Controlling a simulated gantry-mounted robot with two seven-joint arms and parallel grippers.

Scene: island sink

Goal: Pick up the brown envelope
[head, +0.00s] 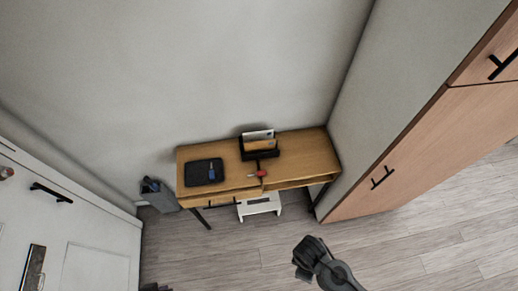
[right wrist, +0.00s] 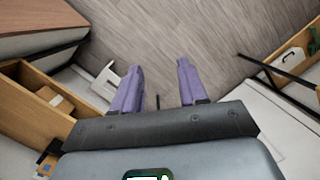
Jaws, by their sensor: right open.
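The brown envelope (head: 260,145) stands in a black letter holder (head: 262,155) on the wooden desk (head: 222,163), in front of a white envelope (head: 258,134). I cannot make out the brown envelope for sure in the right wrist view. My right gripper (head: 305,258) is above the floor in front of the desk, well apart from the envelope. In the right wrist view its two purple fingers (right wrist: 160,78) are spread, with only floor showing between them. My left gripper is not in view.
A black tray (head: 204,172) with a blue item lies on the desk's left part. A small red item (head: 257,174) is at its front edge. A white step stool (head: 260,204) stands below. A tall wooden cabinet (head: 400,165) is at right, a grey bin (head: 160,195) at left. The front floor is clear.

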